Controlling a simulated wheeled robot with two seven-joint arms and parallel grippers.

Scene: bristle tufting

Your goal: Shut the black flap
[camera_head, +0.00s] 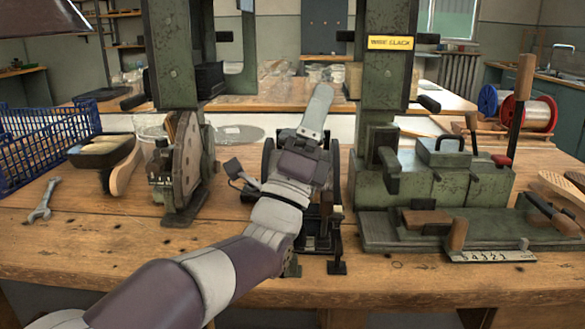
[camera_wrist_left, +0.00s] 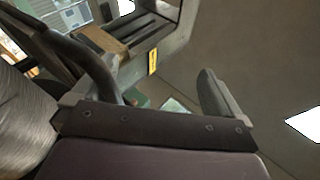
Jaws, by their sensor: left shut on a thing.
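My left gripper (camera_head: 306,140) is over the middle machine (camera_head: 330,225) on the workbench, its arm coming from the lower left. My arm and wrist cover much of that machine. In the left wrist view the gripper (camera_wrist_left: 155,85) has one dark finger at the left and one at the right, with a gap between them. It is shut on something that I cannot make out. The black flap cannot be told apart from the other dark parts; it may be hidden by my wrist. My right gripper is not in view.
A green machine (camera_head: 430,190) stands close on the right, and a disc machine (camera_head: 185,165) on the left. Green columns rise behind. A wrench (camera_head: 44,198), a brush (camera_head: 122,168) and a blue crate (camera_head: 40,145) are at the left. The front bench strip is mostly clear.

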